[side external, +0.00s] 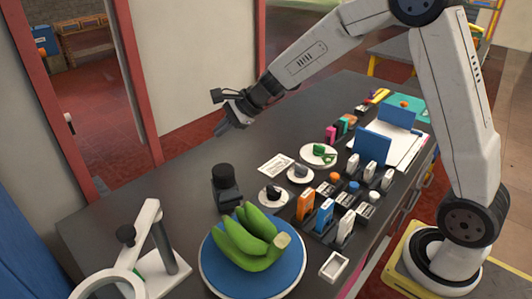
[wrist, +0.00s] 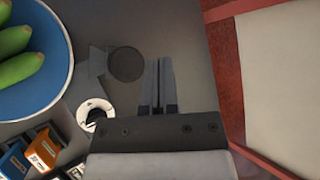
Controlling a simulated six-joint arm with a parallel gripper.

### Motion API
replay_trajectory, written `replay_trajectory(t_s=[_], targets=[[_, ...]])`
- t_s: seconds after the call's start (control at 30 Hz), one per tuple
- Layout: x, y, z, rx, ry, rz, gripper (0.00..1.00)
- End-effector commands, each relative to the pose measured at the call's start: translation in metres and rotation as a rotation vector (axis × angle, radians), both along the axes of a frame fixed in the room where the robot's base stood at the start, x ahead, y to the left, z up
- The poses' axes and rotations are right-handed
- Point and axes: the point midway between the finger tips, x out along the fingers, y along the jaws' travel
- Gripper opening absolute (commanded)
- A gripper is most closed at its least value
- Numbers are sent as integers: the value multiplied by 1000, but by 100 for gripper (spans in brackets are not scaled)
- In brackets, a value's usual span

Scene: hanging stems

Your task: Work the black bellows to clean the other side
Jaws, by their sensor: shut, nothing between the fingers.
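The black bellows (side external: 225,188) appears to be the dark block with a round top standing on the grey table, left of the middle. In the wrist view its round black top (wrist: 126,64) shows just left of my fingers. My gripper (side external: 222,130) is above the table, behind and higher than the bellows, apart from it. In the wrist view my gripper (wrist: 158,64) has its fingers together with nothing between them. Green bananas (side external: 245,238) lie on a blue round plate (side external: 290,284) in front of the bellows.
A white stand with a ring (side external: 152,220) is at the front left. Small white dishes (side external: 272,195), orange and blue boxes (side external: 305,205), and upright blue panels (side external: 372,147) fill the right side. The table (side external: 130,200) is bare left of the bellows.

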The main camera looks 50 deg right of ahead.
Motion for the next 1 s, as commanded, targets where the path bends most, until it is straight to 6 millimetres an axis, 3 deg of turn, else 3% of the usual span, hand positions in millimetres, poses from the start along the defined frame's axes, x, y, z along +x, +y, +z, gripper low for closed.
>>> replay_trajectory(t_s=[0.37,1.0], targets=[[0,0,-10,-1,0,1,0],[0,0,-71,-1,2,1,0]])
